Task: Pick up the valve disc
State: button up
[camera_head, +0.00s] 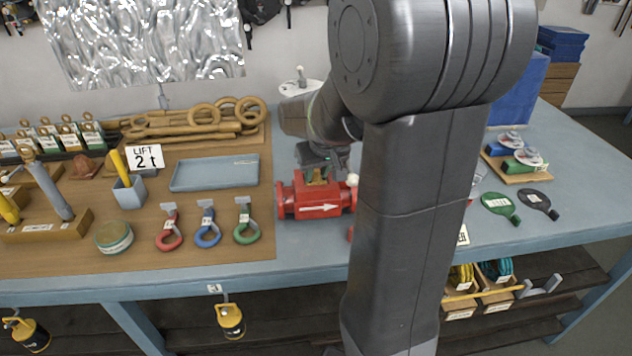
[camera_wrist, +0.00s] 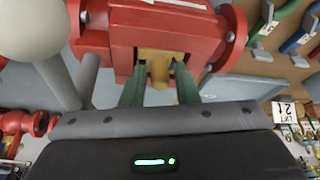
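The red valve body (camera_head: 316,199) with a white arrow stands on the blue-grey bench. It also fills the top of the wrist view (camera_wrist: 195,30). A brass-coloured part, which looks like the valve disc (camera_wrist: 160,68), shows at the valve body's opening. My gripper (camera_head: 320,173) is at the top of the valve body, partly hidden by my own arm. In the wrist view my gripper's two green fingers (camera_wrist: 160,82) stand apart, one on each side of the brass part. Small gaps seem to show beside its narrow section; contact at the fingertips is unclear.
A blue tray (camera_head: 214,173) and red, blue and green tools (camera_head: 207,229) lie left of the valve. Paddle-shaped tags (camera_head: 500,207) and a wooden board with colored blocks (camera_head: 518,168) are at right. My arm hides the bench's middle.

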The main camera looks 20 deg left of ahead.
jog(key=shift+c, duration=0.2)
grip_shut()
jog(key=shift+r, duration=0.1)
